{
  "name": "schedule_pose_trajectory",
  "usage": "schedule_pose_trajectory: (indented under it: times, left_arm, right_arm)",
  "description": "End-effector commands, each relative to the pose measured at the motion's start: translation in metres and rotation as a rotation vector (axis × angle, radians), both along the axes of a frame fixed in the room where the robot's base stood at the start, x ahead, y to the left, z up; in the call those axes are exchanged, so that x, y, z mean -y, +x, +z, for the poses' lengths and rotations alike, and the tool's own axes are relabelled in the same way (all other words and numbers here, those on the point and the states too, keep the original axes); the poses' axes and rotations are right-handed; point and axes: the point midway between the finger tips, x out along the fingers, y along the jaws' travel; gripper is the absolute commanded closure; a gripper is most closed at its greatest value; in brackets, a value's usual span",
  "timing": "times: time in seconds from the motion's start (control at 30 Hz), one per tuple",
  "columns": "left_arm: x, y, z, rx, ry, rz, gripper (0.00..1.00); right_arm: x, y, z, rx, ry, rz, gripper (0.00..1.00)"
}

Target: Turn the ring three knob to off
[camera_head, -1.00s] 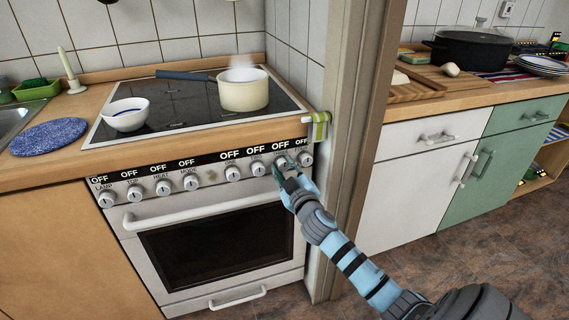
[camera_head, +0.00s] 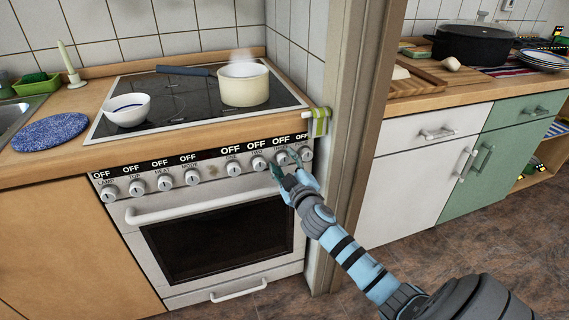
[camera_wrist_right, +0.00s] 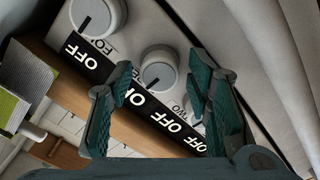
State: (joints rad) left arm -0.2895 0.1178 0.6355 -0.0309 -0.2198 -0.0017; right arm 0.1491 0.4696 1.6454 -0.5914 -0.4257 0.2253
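The ring three knob (camera_head: 282,158) is a round white knob on the stove's front panel, third of the right-hand group. In the right wrist view the same knob (camera_wrist_right: 160,68) lies between and just beyond the fingertips. Its dark pointer line faces roughly toward an OFF label (camera_wrist_right: 135,97). My right gripper (camera_head: 285,167) is at the front of this knob; in the wrist view its two green fingers (camera_wrist_right: 160,75) are apart, with nothing visibly held. Whether they touch the knob cannot be told. My left gripper is not in view.
The ring four knob (camera_head: 306,154) and ring two knob (camera_head: 259,163) sit close on either side. A door frame (camera_head: 350,150) stands just right of the stove. A steaming pot (camera_head: 245,90) and a white bowl (camera_head: 126,112) are on the hob (camera_head: 180,103).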

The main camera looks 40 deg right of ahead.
Motion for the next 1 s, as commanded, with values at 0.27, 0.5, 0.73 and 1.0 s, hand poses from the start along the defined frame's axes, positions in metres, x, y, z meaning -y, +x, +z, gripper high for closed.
schedule_pose_trajectory:
  times: [0.27, 0.5, 0.73, 1.0]
  left_arm:
    - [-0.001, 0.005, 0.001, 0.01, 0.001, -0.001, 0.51]
    - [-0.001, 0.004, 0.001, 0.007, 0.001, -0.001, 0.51]
    - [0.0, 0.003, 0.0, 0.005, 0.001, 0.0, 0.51]
    - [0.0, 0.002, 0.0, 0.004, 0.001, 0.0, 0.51]
  right_arm:
    - [0.0, -0.001, 0.0, 0.0, 0.0, 0.0, 0.51]
    - [-0.014, -0.04, -0.001, -0.003, -0.002, 0.002, 0.51]
    - [-0.034, -0.097, -0.001, -0.003, 0.0, 0.001, 0.51]
    - [-0.04, -0.113, 0.0, 0.0, 0.0, 0.0, 0.51]
